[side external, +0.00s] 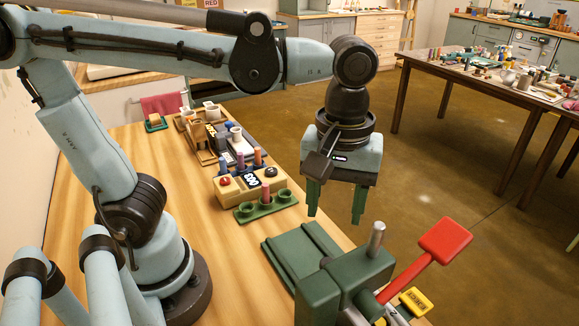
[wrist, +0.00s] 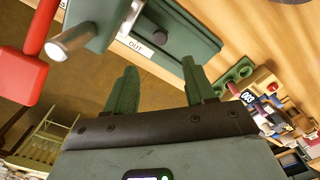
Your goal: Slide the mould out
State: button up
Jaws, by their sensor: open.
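A green press (side external: 345,280) stands at the table's front edge, with a flat green bed (side external: 290,250) extending left from it. The bed also shows in the wrist view (wrist: 195,35), beside a label reading OUT (wrist: 133,46). A dark round knob (wrist: 158,60) sits by the bed there. I cannot clearly tell the mould from the press and bed. My gripper (side external: 335,211) is open and empty, pointing down above the bed and press. In the wrist view its green fingers (wrist: 159,70) are spread apart, with the knob between them in the picture, not visibly touched.
A red lever (side external: 425,257) and a metal post (side external: 376,240) rise from the press. A yellow labelled block (side external: 415,301) is right of it. A button panel (side external: 250,184) and a green cup holder (side external: 262,207) stand farther back. Bare wood lies left of the bed.

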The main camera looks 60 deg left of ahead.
jog(key=shift+f, duration=5.95)
jog(key=shift+c, duration=0.3)
grip_shut()
